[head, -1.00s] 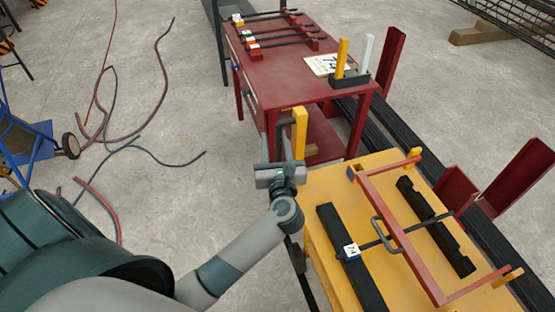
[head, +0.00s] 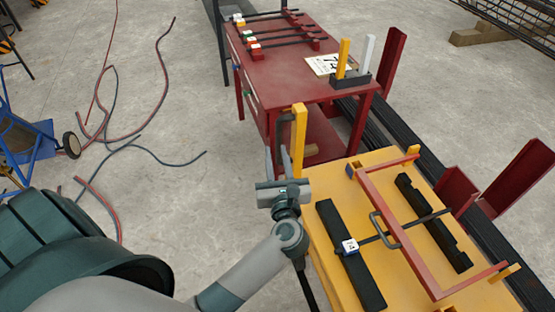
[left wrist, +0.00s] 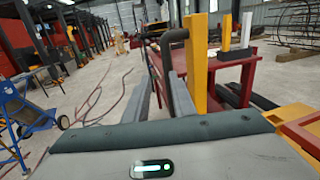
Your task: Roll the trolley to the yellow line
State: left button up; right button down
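The trolley (head: 330,195) has a yellow top and stands at the lower right of the head view. A yellow post (head: 299,140) with a dark bent handle (head: 283,114) rises at its far left corner; the post (left wrist: 196,60) and handle (left wrist: 175,36) also show in the left wrist view. My left gripper (head: 278,158) is open and empty beside the post, below the handle's bend. Its two fingers stand apart in the left wrist view (left wrist: 160,95). Whether a finger touches the handle, I cannot tell. My right gripper and the yellow line are not in view.
The trolley carries a red frame (head: 395,225), black blocks (head: 352,270) and a tagged bar. A red table (head: 290,70) with bars stands just beyond. Black rails lie to the right.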

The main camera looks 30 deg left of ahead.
pick_arm(q)
jog(key=shift+s+d, duration=0.5)
jog(key=shift+s, duration=0.05)
jog(key=shift+w+r, duration=0.1)
dwell(0.3)
